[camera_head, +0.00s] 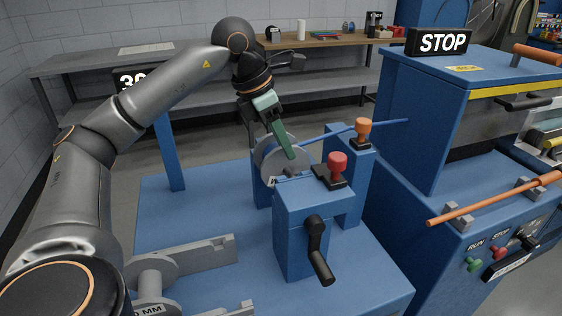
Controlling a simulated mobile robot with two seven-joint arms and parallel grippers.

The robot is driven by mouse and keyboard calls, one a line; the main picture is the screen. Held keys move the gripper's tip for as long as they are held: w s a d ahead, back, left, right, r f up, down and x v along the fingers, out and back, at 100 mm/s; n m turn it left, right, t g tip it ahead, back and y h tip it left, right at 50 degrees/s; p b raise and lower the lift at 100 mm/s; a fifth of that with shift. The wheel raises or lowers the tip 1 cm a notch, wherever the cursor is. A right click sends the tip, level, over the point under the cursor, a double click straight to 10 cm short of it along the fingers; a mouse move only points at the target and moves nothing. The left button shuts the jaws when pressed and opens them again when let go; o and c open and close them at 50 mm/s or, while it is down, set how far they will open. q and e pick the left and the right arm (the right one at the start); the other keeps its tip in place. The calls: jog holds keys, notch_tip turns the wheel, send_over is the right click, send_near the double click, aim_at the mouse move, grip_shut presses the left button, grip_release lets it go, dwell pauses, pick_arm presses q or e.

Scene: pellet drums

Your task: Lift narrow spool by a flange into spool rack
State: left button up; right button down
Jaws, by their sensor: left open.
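A grey spool (267,161) with a white label, only partly readable, sits upright among the blue blocks of the machine. My left gripper (272,150) is open above it, with its green finger reaching down across the spool's face. I cannot tell whether the finger touches the flange. A second grey spool (156,273), with a label ending in "0 MM", is at the lower left beside grey notched rails (205,254) that look like the spool rack. My arm and the frame edge hide part of them. My right gripper is not in view.
A blue block with a red knob (338,164) and a black crank (315,240) stands right in front of the spool. An orange knob (362,127) and a thin blue rod (330,132) are behind. A tall blue cabinet (420,130) with a STOP sign is at right.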

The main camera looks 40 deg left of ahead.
pick_arm(q)
grip_shut()
dwell(0.3)
dwell(1.1)
